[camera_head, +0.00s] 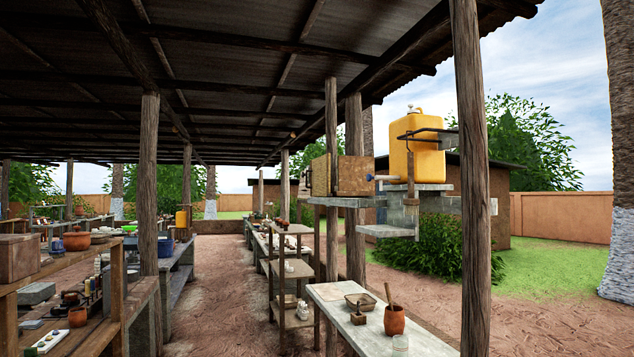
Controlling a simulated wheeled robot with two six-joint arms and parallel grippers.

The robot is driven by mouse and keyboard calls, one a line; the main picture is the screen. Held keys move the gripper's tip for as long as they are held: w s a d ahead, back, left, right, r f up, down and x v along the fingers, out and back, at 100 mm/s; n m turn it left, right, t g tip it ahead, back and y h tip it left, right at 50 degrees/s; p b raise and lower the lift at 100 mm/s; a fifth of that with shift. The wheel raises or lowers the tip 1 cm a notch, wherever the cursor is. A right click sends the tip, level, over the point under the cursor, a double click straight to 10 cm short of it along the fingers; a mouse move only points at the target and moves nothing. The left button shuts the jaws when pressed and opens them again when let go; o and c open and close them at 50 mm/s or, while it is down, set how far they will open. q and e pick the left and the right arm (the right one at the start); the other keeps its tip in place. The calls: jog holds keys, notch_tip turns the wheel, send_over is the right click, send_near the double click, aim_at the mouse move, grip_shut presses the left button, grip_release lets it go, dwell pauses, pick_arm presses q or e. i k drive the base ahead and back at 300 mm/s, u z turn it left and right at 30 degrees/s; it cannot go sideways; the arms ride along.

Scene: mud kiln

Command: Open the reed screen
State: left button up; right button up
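I cannot make out a reed screen for certain. A tan, box-like pair of panels stands on a raised shelf right of centre: a yellowish left panel (320,175) and a browner right panel (355,175). They are small in view, and a wooden post partly hides the join between them. I cannot tell whether either one is the screen or is open. Neither of my grippers is in view.
A work table (430,343) with a clay pot (394,320) stands at the lower right. Wooden posts (470,180) hold up the roof. A yellow water container (417,150) sits on a raised stand. A dirt aisle (215,300) runs clear between the tables.

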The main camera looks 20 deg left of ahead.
aim_at(320, 168)
jog(key=u, duration=0.3)
jog(key=i, duration=0.75)
jog(key=u, duration=1.05)
jog(key=i, duration=1.95)
jog(key=u, duration=0.25)
jog(key=i, duration=1.95)
jog(key=z, duration=0.4)
